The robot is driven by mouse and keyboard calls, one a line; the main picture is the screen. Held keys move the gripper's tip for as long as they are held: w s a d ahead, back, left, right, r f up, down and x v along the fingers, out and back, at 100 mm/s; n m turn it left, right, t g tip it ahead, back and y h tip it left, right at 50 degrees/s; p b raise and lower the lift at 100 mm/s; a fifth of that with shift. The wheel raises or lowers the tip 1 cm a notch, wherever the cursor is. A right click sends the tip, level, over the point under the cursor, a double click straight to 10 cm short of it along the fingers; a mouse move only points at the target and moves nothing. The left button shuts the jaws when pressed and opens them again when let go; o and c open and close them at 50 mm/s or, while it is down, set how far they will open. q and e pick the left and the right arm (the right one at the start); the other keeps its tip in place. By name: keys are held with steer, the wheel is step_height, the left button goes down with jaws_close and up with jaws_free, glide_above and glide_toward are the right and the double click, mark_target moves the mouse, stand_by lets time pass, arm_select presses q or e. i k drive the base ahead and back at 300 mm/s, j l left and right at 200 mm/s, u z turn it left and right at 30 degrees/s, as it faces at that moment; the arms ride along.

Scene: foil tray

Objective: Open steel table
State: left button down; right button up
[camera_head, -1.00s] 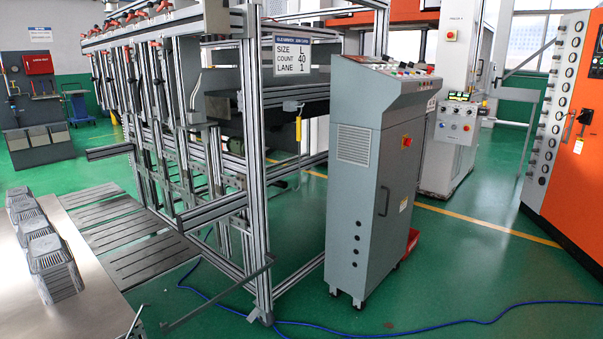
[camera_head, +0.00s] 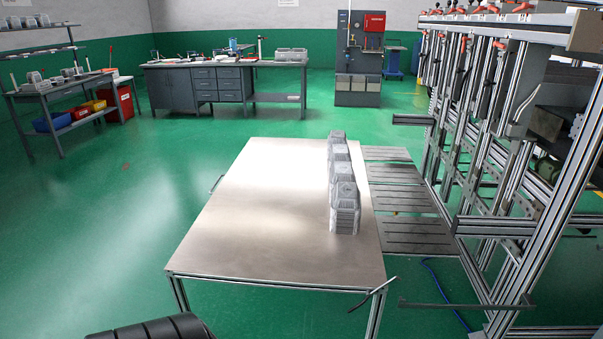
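The steel table (camera_head: 250,215) stands in the middle of the head view, with a flat bare metal top on a profile frame. Several stacks of foil trays (camera_head: 343,185) stand in a row along its right side. A thin dark handle-like bar (camera_head: 373,293) sticks out at its near right corner, and a smaller one (camera_head: 217,184) shows at its left edge. Neither of my grippers is in view. A dark ribbed part at the bottom left edge may be mine.
Slotted grey plates (camera_head: 405,200) adjoin the table's right side, leading to a tall aluminium frame machine (camera_head: 510,180). A workbench (camera_head: 225,85) and a shelf rack (camera_head: 65,105) stand at the back. The green floor left of the table is clear.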

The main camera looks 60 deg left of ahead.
mark_target(266, 224)
steer(key=k+j+u, duration=0.2)
steer(key=j, duration=0.65)
steer(key=k+j+u, duration=0.2)
steer(key=j, duration=0.6)
steer(key=j+u, duration=0.15)
steer(key=j, duration=0.7)
steer(key=j+u, duration=0.2)
steer(key=j, duration=0.65)
steer(key=i+j+u, duration=0.2)
steer(key=j, duration=0.65)
steer(key=j+u, duration=0.2)
steer(key=j, duration=0.7)
steer(key=z, duration=0.4)
steer(key=i+j, duration=0.05)
steer(key=j, duration=0.05)
